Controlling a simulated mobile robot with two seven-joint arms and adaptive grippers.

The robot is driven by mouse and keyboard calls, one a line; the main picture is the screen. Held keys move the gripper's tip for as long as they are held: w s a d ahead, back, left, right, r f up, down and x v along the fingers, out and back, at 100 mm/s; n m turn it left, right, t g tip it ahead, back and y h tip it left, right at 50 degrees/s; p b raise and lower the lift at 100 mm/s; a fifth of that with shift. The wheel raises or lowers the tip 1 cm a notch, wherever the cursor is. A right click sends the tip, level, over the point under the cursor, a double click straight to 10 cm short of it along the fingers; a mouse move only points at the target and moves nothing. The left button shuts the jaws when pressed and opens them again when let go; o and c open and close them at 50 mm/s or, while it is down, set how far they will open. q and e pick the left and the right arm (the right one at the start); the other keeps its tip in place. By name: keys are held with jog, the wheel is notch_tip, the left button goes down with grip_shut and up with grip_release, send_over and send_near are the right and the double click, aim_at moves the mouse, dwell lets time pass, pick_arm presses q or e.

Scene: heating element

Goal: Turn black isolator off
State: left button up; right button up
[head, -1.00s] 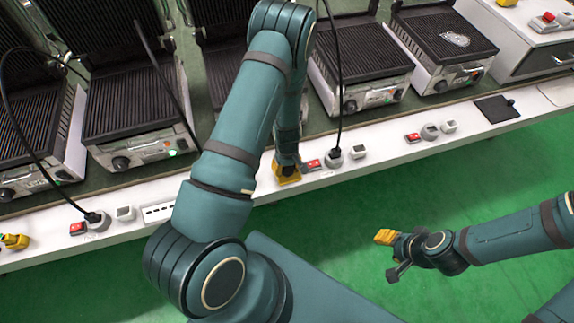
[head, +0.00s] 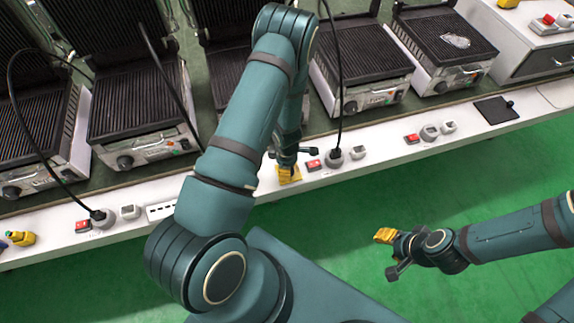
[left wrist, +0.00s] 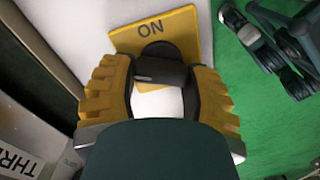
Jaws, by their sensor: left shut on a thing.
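The black isolator is a dark knob (left wrist: 160,66) on a yellow plate (left wrist: 184,24) marked ON, in the left wrist view. My left gripper (left wrist: 160,85) is shut on this knob, with a ribbed yellow finger on each side. In the head view my left gripper (head: 288,172) is low at the white bench edge and hides the knob. My right gripper (head: 384,236) hangs over the green floor at the right, away from the bench; its finger gap is too small to judge.
A red switch (head: 313,165) and a plugged socket (head: 334,159) with a black cable stand just right of my left gripper. Several contact grills (head: 360,65) line the bench behind. The green floor (head: 330,220) in front is clear.

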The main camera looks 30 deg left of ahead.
pick_arm(q)
jog(key=n+p, duration=0.1)
jog(key=n, duration=0.3)
jog(key=shift+s+n, duration=0.1)
jog(key=shift+n, duration=0.3)
dwell(0.4)
jog(key=o, duration=1.2)
notch_tip(320, 180, up, 12)
jog(key=shift+d, duration=0.1)
